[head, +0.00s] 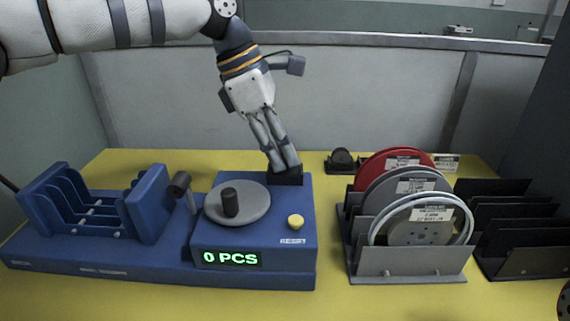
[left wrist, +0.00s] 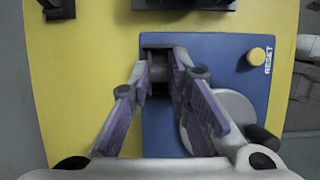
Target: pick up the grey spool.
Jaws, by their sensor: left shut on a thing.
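The grey spool (head: 380,185) stands upright in a grey rack (head: 410,265) at the right, between a red spool (head: 372,163) behind and a pale-rimmed spool (head: 464,230) in front, which partly hides it. My left gripper (head: 285,166) points down at the back right corner of the blue counting machine (head: 302,220), well left of the spools. Its fingers are closed on a dark block (head: 287,179) there. In the left wrist view the fingertips (left wrist: 162,74) meet at this block, with no spool between them.
The machine has a grey disc (head: 255,207) with a black knob, a yellow button (head: 295,222) and a display reading 0 PCS. A blue slotted holder (head: 75,205) stands at the left. An empty black rack (head: 520,262) stands right of the spools. Yellow table lies bare in front.

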